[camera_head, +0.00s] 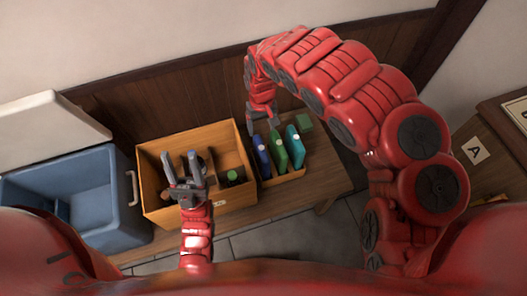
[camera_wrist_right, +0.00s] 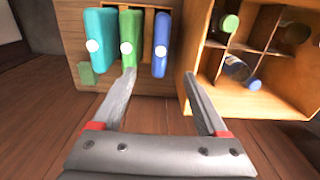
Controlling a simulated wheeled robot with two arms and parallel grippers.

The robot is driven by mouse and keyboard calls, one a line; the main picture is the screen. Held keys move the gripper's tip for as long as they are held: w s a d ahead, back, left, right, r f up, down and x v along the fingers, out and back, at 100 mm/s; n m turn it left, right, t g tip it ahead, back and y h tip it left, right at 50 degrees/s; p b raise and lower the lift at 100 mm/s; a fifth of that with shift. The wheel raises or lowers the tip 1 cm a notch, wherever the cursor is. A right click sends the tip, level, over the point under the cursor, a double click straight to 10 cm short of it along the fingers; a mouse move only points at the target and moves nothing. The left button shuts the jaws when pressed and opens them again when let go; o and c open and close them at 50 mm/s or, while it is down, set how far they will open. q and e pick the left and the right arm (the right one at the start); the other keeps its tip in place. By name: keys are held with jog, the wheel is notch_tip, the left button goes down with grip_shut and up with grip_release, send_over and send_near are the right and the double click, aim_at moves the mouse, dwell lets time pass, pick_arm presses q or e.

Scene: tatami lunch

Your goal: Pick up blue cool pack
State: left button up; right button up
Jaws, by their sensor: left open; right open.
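The blue cool pack (camera_head: 262,157) stands upright in a small wooden rack (camera_head: 281,179) on the low table, left of a green pack (camera_head: 279,152) and a teal pack (camera_head: 295,146). In the right wrist view the blue cool pack (camera_wrist_right: 162,46) is the rightmost of the three. My right gripper (camera_head: 257,126) is open and empty just above the blue pack; in its wrist view (camera_wrist_right: 160,75) the fingers spread to either side of the pack's line, apart from it. My left gripper (camera_head: 187,165) is open over the larger wooden crate.
The divided wooden crate (camera_head: 154,206) holds several bottles and stands directly beside the rack. A blue cooler (camera_head: 100,215) with its white lid (camera_head: 48,130) open is at the left. A small green block (camera_head: 304,122) lies behind the rack. The wooden wall is close behind.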

aim_at(261, 148)
jog(key=f+b, duration=0.1)
jog(key=f, duration=0.6)
jog(key=f+b, duration=0.1)
jog(key=f, duration=0.3)
jog(key=shift+s+a+b, duration=0.1)
jog(key=shift+s+b, duration=0.15)
jog(key=shift+b, duration=0.05)
jog(key=shift+w+f, duration=0.1)
jog(key=shift+f, duration=0.4)
notch_tip(261, 148, down, 4)
jog(key=shift+a+f, duration=0.1)
jog(key=shift+w+f, duration=0.1)
jog(key=shift+f, duration=0.35)
grip_shut()
